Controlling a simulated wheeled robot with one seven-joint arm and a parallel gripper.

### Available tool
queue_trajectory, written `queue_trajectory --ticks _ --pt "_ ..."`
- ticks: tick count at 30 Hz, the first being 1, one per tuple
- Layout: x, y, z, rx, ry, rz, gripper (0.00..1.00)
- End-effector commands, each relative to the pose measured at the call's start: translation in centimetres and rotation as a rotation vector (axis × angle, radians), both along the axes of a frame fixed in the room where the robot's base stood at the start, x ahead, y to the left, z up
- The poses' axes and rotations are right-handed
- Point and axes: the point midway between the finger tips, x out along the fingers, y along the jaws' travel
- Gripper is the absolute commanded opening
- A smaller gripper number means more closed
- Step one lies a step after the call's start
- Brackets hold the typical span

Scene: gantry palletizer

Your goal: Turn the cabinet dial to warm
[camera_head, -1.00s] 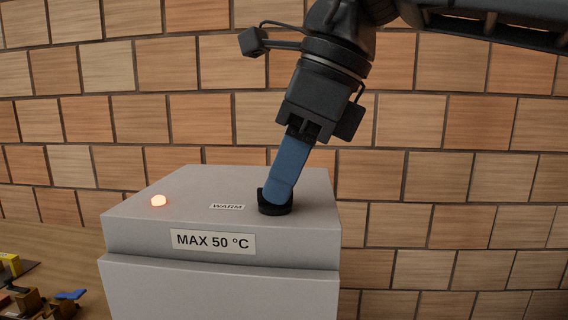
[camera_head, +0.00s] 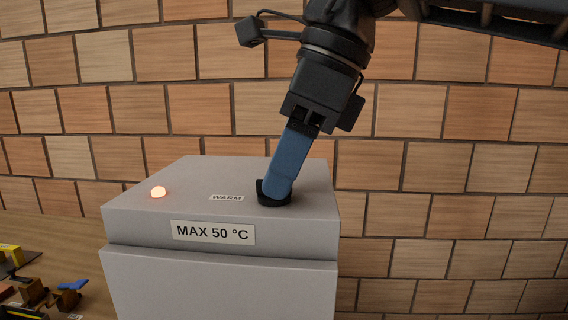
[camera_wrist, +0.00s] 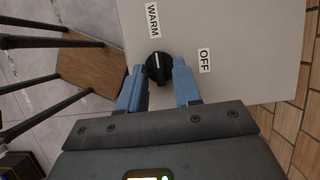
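The cabinet (camera_head: 220,285) is a pale grey box with a plate reading MAX 50 °C on its front edge. Its black dial (camera_wrist: 158,67) is on the top, with a WARM label (camera_wrist: 153,20) and an OFF label (camera_wrist: 205,60) near it in the wrist view. In the head view the dial (camera_head: 273,193) is partly hidden by my blue finger, and the WARM label (camera_head: 227,198) lies left of it.
A tiled wall (camera_head: 430,150) stands behind. Several small parts, one of them blue (camera_head: 73,284), lie at the lower left. The rest of the cabinet top is clear.

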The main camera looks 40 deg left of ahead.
Motion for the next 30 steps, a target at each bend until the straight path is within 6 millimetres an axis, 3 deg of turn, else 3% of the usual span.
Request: queue_trajectory --ticks 10,21,30 --pt "0.1 -0.1 0.4 0.001 0.001 -0.001 0.36" --pt "1.3 -1.9 5.5 0.001 0.000 -0.003 0.36" --pt "1.6 -2.5 7.2 0.000 0.002 -0.001 0.36"
